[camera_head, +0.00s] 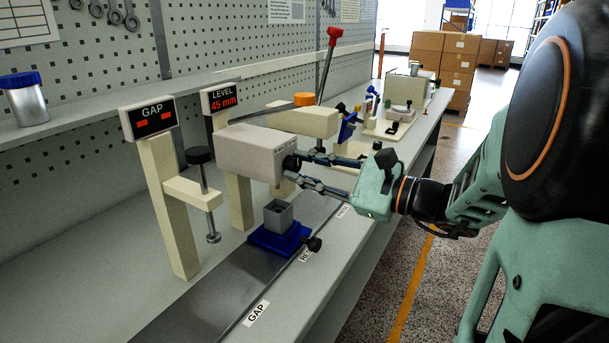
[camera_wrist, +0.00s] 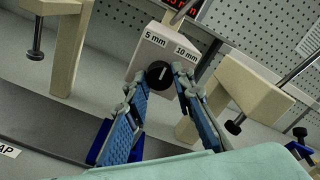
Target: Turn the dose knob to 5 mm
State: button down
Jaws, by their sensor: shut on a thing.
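The dose knob (camera_wrist: 157,75) is a black round knob on the front of a pale grey box (camera_head: 252,150). In the wrist view the box face has the labels "5 mm" (camera_wrist: 154,41) on the left and "10 mm" (camera_wrist: 186,53) on the right. The knob has a short white mark, which points up between the two labels; its exact setting is hard to read. My gripper (camera_wrist: 160,82) has its two blue-padded fingers on either side of the knob, shut on it. In the head view my gripper (camera_head: 303,168) reaches the box from the right, and the fingers partly hide the knob.
A grey cup (camera_head: 278,215) sits in a blue carriage (camera_head: 268,240) on the rail below the box. A GAP display (camera_head: 149,118) stands left, and a LEVEL display (camera_head: 220,98) reads 45 mm. A red-topped lever (camera_head: 328,66) rises behind. A beige arm (camera_head: 300,120) is close behind the box.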

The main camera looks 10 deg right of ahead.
jog(key=n+b, duration=0.3)
jog(key=n, duration=0.1)
jog(key=shift+f+b, duration=0.2)
jog(key=shift+b, duration=0.2)
jog(key=shift+r+n+b, duration=0.1)
jog(key=shift+n+b, duration=0.5)
jog(key=shift+b, duration=0.05)
jog(key=shift+r+n, duration=0.1)
jog(key=shift+n, duration=0.2)
jog(key=c, duration=1.7)
grip_release()
jog(key=shift+o, duration=0.2)
jog(key=v, duration=1.2)
